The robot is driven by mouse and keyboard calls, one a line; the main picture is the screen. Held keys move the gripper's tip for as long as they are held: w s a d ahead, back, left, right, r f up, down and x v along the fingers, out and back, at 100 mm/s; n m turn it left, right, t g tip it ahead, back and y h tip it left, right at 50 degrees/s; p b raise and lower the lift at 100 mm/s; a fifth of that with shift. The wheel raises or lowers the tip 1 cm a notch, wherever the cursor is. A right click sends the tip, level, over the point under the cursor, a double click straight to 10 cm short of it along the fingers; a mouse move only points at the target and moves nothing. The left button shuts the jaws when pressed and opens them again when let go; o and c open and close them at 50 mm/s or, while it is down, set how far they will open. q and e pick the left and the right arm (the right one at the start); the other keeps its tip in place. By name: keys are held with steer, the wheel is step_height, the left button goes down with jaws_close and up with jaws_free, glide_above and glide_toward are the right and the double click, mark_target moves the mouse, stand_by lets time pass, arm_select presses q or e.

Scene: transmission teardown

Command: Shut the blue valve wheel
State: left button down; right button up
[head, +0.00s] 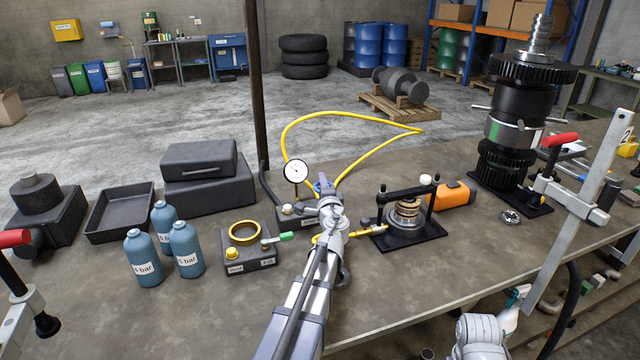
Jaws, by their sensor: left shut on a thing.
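The blue valve wheel (318,187) shows only as a small blue patch at the middle of the workbench. It is on a dark block with a round pressure gauge (296,171) standing at its left. My left gripper (325,191) is at the wheel and shut on it. The gripper and wrist hide most of the wheel, so its angle cannot be read. The gauge's white face is visible, but its needle is too small to read. Part of my right arm shows at the bottom right; its gripper is out of view.
A yellow hose (345,113) loops behind the gauge. A black press fixture (408,222) stands right of my gripper, and a dark block with a brass ring (244,233) stands left. Blue bottles (186,249) are further left. A tall gear stack (512,130) stands at right.

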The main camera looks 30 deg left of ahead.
arm_select(q)
steer(key=shift+w+d+m+t+h, duration=0.1)
steer(key=shift+d+m+t+h, duration=0.1)
steer(key=shift+m+t+h, duration=0.5)
steer(key=shift+w+d+m+t+h, duration=0.15)
steer(key=shift+m+t+h, duration=0.15)
steer(key=shift+m+h, duration=0.7)
steer(key=shift+d+m+t+h, duration=0.2)
steer(key=shift+m+t+h, duration=0.25)
steer(key=shift+h, duration=1.05)
steer(key=c, duration=1.1)
jaws_free()
steer(key=shift+c, duration=0.2)
